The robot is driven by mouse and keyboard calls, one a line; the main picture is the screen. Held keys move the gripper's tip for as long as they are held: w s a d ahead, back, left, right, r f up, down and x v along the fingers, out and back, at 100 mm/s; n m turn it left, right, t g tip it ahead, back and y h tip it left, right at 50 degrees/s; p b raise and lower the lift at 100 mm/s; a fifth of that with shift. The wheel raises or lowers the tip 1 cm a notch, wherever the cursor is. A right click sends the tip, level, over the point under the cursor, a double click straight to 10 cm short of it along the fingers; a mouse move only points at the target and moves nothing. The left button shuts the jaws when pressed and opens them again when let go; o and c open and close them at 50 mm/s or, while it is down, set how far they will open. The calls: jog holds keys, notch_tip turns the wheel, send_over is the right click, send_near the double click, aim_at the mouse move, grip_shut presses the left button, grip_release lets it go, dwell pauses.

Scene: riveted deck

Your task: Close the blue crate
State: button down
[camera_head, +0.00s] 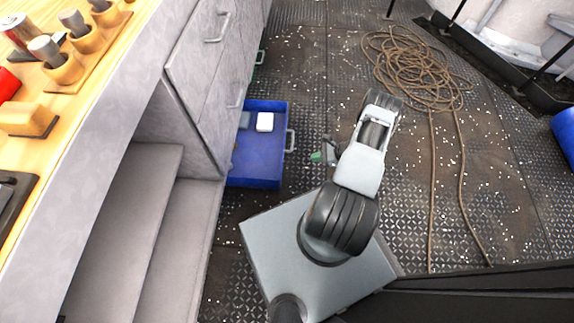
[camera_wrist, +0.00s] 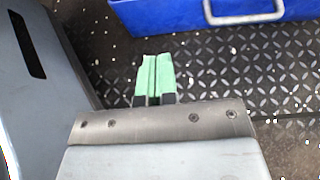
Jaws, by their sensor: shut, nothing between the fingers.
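The blue crate (camera_head: 258,160) is pulled out like a drawer from under the grey cabinet at the left, and its open top faces up. A white block and a grey-blue item lie inside it. Its grey handle (camera_head: 290,141) is on the right side, facing my arm. In the wrist view the crate's blue front (camera_wrist: 170,14) and its handle (camera_wrist: 243,12) show at the top. My gripper (camera_head: 316,156) has green fingertips, which are shut and empty. It is to the right of the handle, apart from it. The fingertips also show in the wrist view (camera_wrist: 155,75).
The grey cabinet (camera_head: 195,70) has several drawers with handles. A wooden counter (camera_head: 100,50) with cups and other items is above at the left. A coiled rope (camera_head: 410,68) lies on the riveted deck at the back right. Deck around the gripper is clear.

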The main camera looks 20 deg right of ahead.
jog(key=r+b+x, duration=0.1)
jog(key=b+x, duration=0.3)
jog(key=x, duration=1)
jog(key=shift+a, duration=0.25)
jog(key=shift+m, duration=0.3)
